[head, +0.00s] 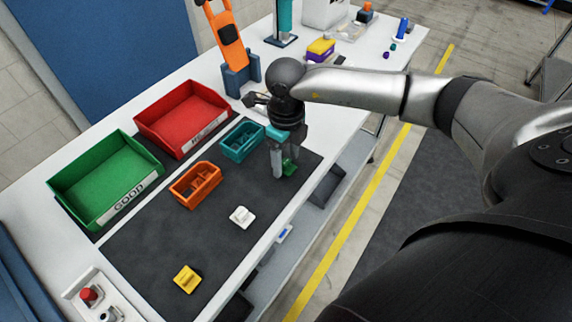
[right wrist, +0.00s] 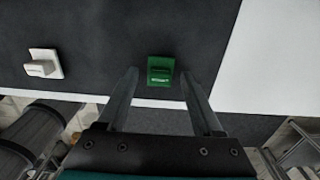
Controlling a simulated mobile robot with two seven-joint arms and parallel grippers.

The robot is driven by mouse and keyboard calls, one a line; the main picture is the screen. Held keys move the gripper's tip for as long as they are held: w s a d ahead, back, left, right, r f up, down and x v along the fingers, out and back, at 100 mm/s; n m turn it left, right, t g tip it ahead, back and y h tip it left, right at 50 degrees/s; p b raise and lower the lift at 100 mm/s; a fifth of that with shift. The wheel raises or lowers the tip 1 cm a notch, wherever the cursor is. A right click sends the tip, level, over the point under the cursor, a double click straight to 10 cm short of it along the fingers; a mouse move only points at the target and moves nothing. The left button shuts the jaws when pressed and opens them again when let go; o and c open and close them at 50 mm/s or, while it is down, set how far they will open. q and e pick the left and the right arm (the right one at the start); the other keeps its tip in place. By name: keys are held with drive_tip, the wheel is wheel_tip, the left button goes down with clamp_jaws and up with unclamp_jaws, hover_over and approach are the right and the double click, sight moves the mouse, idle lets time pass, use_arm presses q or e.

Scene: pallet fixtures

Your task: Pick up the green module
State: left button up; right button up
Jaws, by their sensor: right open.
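The green module (head: 290,168) sits on the dark mat near the table's right edge in the head view, partly hidden by my right gripper. In the right wrist view the green module (right wrist: 161,70) shows whole, just beyond the fingertips and between their lines. My right gripper (head: 284,172) points down over it with the fingers apart; in the right wrist view the open fingers (right wrist: 159,72) hold nothing. I cannot tell the exact height of the fingertips above the mat. My left gripper is not in view.
A white module (head: 241,216) and a yellow module (head: 187,279) lie on the mat. An orange fixture (head: 195,184) and a teal fixture (head: 242,140) stand left of my gripper. A green bin (head: 105,178) and a red bin (head: 183,118) line the back. Mat around the white module is clear.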

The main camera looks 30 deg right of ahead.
clamp_jaws()
idle(0.4)
drive_tip(key=shift+r, duration=0.1)
